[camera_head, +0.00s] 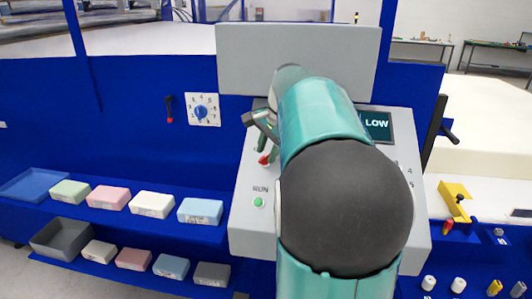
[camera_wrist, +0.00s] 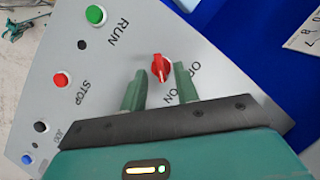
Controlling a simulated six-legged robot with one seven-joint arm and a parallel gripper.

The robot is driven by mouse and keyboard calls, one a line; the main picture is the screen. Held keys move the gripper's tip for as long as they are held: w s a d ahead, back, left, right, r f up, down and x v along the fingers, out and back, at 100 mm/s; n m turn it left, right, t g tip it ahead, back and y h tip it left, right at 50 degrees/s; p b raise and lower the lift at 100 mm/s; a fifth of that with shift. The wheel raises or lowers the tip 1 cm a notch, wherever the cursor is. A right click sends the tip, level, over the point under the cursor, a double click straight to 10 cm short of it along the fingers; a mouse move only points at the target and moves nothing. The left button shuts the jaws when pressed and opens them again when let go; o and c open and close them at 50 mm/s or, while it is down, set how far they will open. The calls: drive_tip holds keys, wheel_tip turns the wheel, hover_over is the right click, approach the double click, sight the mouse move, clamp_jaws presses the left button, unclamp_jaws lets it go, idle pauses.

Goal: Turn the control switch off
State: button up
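The control switch is a red rotary knob (camera_wrist: 160,68) on the sloped grey control panel (camera_wrist: 110,62). Labels reading OFF and ON are printed beside it, partly covered by a finger. A pale mark on the knob faces toward my gripper in the wrist view. My gripper (camera_wrist: 160,84) is open, with its two green fingers apart. The knob shows just beyond the fingertips, between their lines; I cannot tell whether they touch it. In the head view the red knob (camera_head: 265,159) shows just below my gripper (camera_head: 264,146), and my arm hides much of the panel.
A green RUN button (camera_wrist: 95,14) and a red STOP button (camera_wrist: 62,80) are on the same panel. A screen reads LOW (camera_head: 376,123). Coloured foam blocks (camera_head: 152,204) lie on blue shelves at left. A blue dial (camera_head: 201,112) is on the blue wall.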

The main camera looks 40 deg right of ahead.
drive_tip(key=shift+w+f, duration=0.25)
drive_tip(key=shift+f, duration=0.3)
drive_tip(key=shift+a, duration=0.1)
drive_tip(key=shift+c, duration=0.2)
drive_tip(key=c, duration=0.6)
